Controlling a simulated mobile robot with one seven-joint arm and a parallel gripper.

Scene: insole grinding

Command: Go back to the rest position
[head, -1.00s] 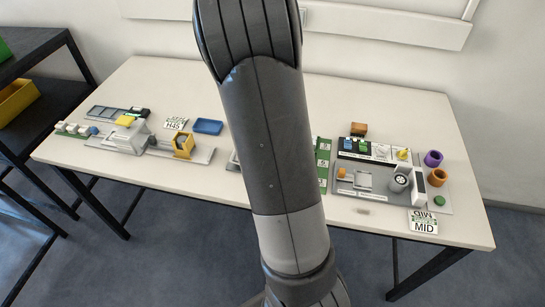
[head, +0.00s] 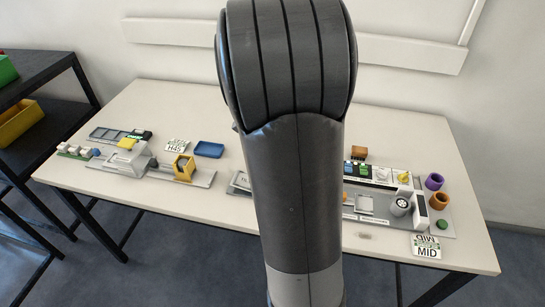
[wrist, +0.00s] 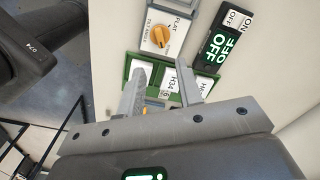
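In the head view my arm fills the middle and hides the centre of the table; my gripper is not visible there. In the wrist view my gripper (wrist: 163,75) shows two grey fingers spread apart with nothing held between them. Beyond the fingers is a green board (wrist: 133,68) with white label cards, one reading H34. I cannot tell whether the fingers touch it.
The white table (head: 150,220) carries a left station with a blue tray (head: 209,149) and a right station with a purple cup (head: 434,181) and a MID card (head: 426,246). The wrist view shows an orange knob (wrist: 160,36) and an ON/OFF sign (wrist: 222,45). Dark shelves (head: 40,140) stand at left.

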